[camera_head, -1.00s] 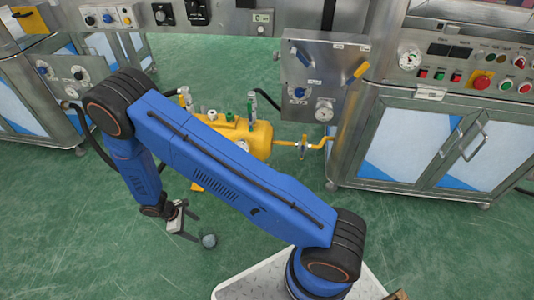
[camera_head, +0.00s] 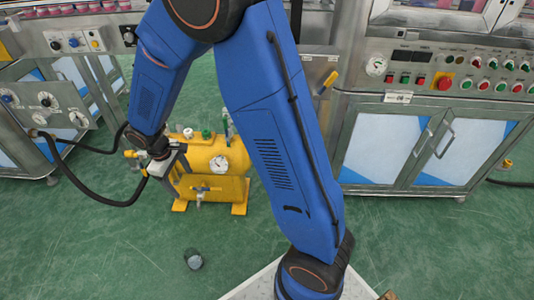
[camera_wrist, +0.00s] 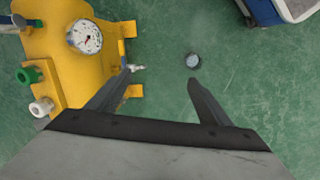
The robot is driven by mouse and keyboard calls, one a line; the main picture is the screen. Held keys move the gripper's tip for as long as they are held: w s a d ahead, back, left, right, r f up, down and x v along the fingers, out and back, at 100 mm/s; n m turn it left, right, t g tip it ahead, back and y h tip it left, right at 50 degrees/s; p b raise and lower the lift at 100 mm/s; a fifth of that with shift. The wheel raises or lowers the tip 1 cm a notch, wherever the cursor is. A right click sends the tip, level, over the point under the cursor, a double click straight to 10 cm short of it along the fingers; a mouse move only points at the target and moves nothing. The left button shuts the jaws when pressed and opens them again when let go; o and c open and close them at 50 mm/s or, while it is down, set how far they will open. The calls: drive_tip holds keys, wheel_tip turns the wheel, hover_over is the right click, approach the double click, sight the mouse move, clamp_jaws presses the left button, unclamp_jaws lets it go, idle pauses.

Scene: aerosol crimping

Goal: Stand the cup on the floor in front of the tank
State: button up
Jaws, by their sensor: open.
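The cup (camera_head: 194,259) is a small dark grey vessel on the green floor, in front of the yellow tank (camera_head: 234,160). It appears to stand upright, though it is small in view. In the wrist view the cup (camera_wrist: 193,60) lies beyond my fingertips, with clear floor around it. The tank (camera_wrist: 55,55) fills the left of that view. My gripper (camera_wrist: 159,79) is open and empty, pointing down, raised above the floor and apart from the cup. In the head view my gripper (camera_head: 168,172) is by the tank's left front.
The tank carries a gauge (camera_head: 219,164), valves and feet. A black hose (camera_head: 100,200) loops at its left. Steel cabinets (camera_head: 375,140) stand at the back right, with a control panel (camera_head: 70,105) at the left. The green floor around the cup is free.

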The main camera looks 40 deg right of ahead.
drive_tip(key=s+d+r+m+t+y, duration=0.1)
drive_tip(key=s+d+r+m+t, duration=0.15)
drive_tip(key=s+d+r, duration=0.7)
drive_tip(key=s+d+r+m+t+y, duration=0.1)
drive_tip(key=s+d+r+m, duration=0.2)
drive_tip(key=s+d+r, duration=0.65)
drive_tip(key=s+r+m+t, duration=0.1)
drive_tip(key=s+r+m, duration=0.1)
drive_tip(key=s+r, duration=0.3)
drive_tip(key=shift+s+a, duration=0.4)
drive_tip(key=shift+s, duration=1.15)
drive_tip(key=shift+r+m, duration=0.1)
drive_tip(key=shift+m, duration=0.15)
